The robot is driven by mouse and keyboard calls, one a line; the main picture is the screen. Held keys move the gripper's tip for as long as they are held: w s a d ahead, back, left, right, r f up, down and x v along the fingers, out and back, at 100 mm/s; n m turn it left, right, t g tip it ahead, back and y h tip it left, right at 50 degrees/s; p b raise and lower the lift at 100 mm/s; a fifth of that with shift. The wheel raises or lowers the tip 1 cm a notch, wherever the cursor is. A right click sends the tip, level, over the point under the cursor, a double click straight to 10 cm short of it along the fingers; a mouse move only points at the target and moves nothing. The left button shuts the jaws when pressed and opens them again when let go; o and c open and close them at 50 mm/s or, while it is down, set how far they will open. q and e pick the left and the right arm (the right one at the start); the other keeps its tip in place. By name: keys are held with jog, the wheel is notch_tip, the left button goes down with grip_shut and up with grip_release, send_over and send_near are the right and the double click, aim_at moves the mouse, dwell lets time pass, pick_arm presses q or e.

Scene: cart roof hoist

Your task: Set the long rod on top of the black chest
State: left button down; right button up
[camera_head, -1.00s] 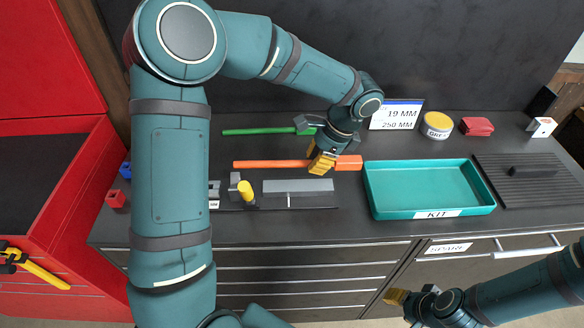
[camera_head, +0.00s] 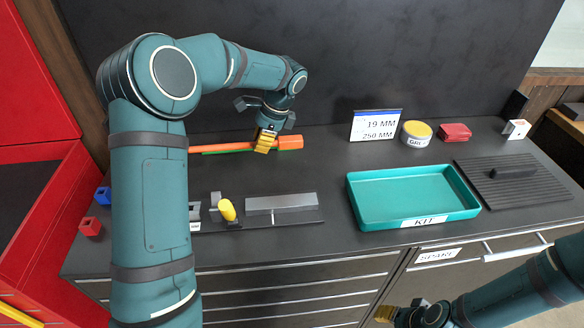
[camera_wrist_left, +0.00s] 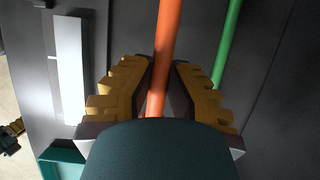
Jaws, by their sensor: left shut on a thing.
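The long orange rod (camera_head: 222,147) has a thicker block at its right end. My left gripper (camera_head: 265,143) is shut on it near that end, and the rod appears raised above the bench. In the left wrist view the orange rod (camera_wrist_left: 166,45) runs between the yellow fingers (camera_wrist_left: 157,95). I cannot tell which thing is the black chest.
The dark bench (camera_head: 300,172) holds a teal tray (camera_head: 413,222), a grey fixture (camera_head: 280,202) with a yellow part (camera_head: 227,210), a sign (camera_head: 376,125), a round tin (camera_head: 416,134) and a ribbed black plate (camera_head: 520,188). A red cabinet (camera_head: 50,195) stands left.

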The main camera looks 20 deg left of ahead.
aim_at(279, 139)
pick_arm(q)
notch_tip(279, 139, down, 10)
jog(key=shift+r+b, duration=0.25)
jog(key=shift+b, duration=0.3)
jog(key=shift+f, duration=0.15)
jog(key=c, duration=1.1)
grip_release()
jog(key=shift+r, duration=0.25)
jog(key=p+v, duration=0.1)
jog(key=v, duration=1)
jog(key=shift+d+r, duration=0.15)
jog(key=shift+r, duration=0.2)
